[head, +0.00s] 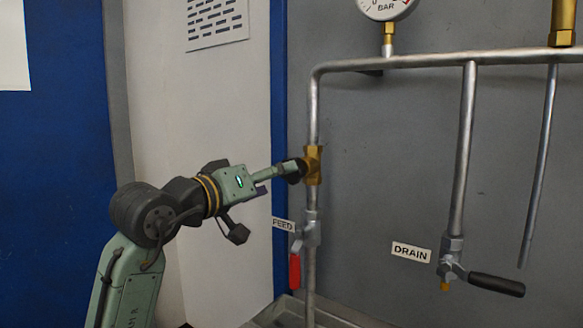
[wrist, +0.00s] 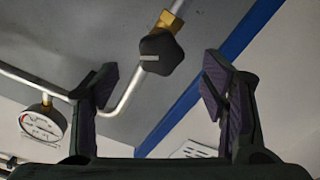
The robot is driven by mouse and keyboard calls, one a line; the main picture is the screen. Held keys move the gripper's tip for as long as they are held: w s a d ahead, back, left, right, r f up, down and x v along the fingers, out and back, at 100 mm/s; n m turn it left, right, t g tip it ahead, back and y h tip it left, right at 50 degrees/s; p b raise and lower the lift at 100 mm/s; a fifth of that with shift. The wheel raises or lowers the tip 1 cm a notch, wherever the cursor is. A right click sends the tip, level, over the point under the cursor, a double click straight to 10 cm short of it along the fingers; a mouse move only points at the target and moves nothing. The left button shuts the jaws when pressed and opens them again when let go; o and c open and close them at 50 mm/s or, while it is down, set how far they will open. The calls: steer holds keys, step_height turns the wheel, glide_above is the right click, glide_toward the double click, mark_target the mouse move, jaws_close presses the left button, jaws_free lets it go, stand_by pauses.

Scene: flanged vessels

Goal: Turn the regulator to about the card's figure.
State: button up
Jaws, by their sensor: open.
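The regulator is a brass body (head: 313,165) on the left vertical pipe, with a black knob (head: 294,171) facing left. In the wrist view the knob (wrist: 162,50) shows a pale pointer line on its face. My gripper (head: 280,173) is close to the knob in the head view. In the wrist view my gripper (wrist: 158,80) is open, its jaws left and right of the knob's line, with the knob beyond the tips and no contact visible. The pressure gauge (head: 387,6) is cut off at the top; it also shows in the wrist view (wrist: 42,123), its reading too small to tell.
A FEED valve with a red lever (head: 294,271) hangs below the regulator. A DRAIN valve with a black lever (head: 496,285) is at lower right. A printed sheet (head: 217,22) and a cut-off white sheet (head: 13,50) are on the left; no figure is legible. Free room lies left of the pipe.

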mark_target(294, 178)
steer(key=p+x, duration=0.1)
steer(key=x, duration=0.6)
steer(key=shift+w, duration=0.1)
steer(key=shift+c, duration=0.3)
steer(key=c, duration=1.1)
